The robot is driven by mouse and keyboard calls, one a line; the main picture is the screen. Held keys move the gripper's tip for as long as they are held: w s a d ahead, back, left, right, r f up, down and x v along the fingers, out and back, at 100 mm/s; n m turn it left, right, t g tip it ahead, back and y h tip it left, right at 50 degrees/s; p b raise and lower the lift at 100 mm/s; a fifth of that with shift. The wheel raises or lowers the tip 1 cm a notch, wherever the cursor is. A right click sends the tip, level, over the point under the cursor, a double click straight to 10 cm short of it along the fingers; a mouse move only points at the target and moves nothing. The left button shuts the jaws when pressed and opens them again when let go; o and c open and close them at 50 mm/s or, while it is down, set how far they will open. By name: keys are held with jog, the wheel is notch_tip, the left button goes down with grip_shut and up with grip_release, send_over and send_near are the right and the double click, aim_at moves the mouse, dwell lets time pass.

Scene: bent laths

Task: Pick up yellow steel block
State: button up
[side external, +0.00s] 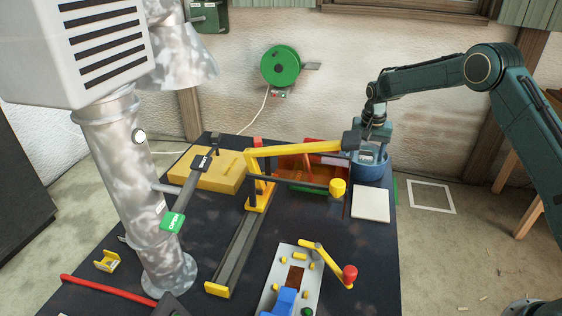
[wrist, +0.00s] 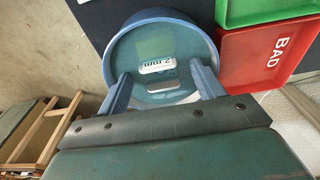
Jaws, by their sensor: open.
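My gripper (wrist: 163,88) is open, its two blue fingers spread over the round blue bin (wrist: 122,50) in the wrist view. A small grey piece (wrist: 162,86) and a white label reading "2 mm" (wrist: 158,65) show between the fingers, with nothing visibly gripped. In the side view my gripper (side external: 372,137) is at the blue bin (side external: 370,170), at the back right of the dark table. No yellow block shows in the wrist view. A flat yellow block-like body (side external: 210,172) lies at the table's back left, away from my gripper; I cannot tell if it is the steel block.
A red tray marked BAD (wrist: 268,52) and a green tray (wrist: 250,10) stand beside the bin. A yellow lever frame (side external: 290,150) stands mid-table. A white square plate (side external: 370,204) lies in front of the bin. A mottled column (side external: 150,200) stands at left.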

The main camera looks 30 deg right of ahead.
aim_at(365, 159)
jog(key=shift+w+d+f, duration=0.1)
jog(key=shift+f, duration=0.65)
jog(key=shift+w+d+f, duration=0.1)
jog(key=shift+f, duration=0.65)
jog(key=shift+a+f, duration=0.1)
jog(key=shift+f, duration=0.15)
jog(key=shift+c, duration=0.2)
jog(key=c, duration=1.2)
jog(key=shift+r, duration=0.15)
notch_tip(365, 159, up, 20)
jog(key=shift+r, duration=0.15)
